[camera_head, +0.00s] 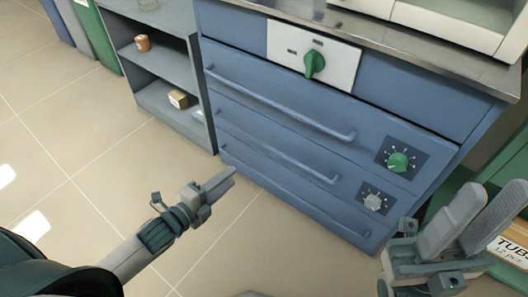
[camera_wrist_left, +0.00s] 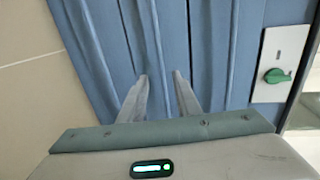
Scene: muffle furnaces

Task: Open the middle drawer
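A blue cabinet (camera_head: 300,85) has stacked drawer fronts with long horizontal bar handles. The upper handle (camera_head: 285,108) and the middle drawer's handle (camera_head: 275,148) are clear; a lower bar shows below. The drawers look closed. My left gripper (camera_head: 232,175) is in front of the lower left of the cabinet, apart from the middle handle in the picture. The left wrist view shows its two fingers (camera_wrist_left: 160,78) open, with the blue fronts beyond and nothing clearly held. My right gripper (camera_head: 485,210) is open and empty at the lower right.
A grey open shelf (camera_head: 165,55) with an orange cup (camera_head: 142,43) and a small box (camera_head: 178,99) stands left of the cabinet. Bare tiled floor (camera_head: 80,130) is at left.

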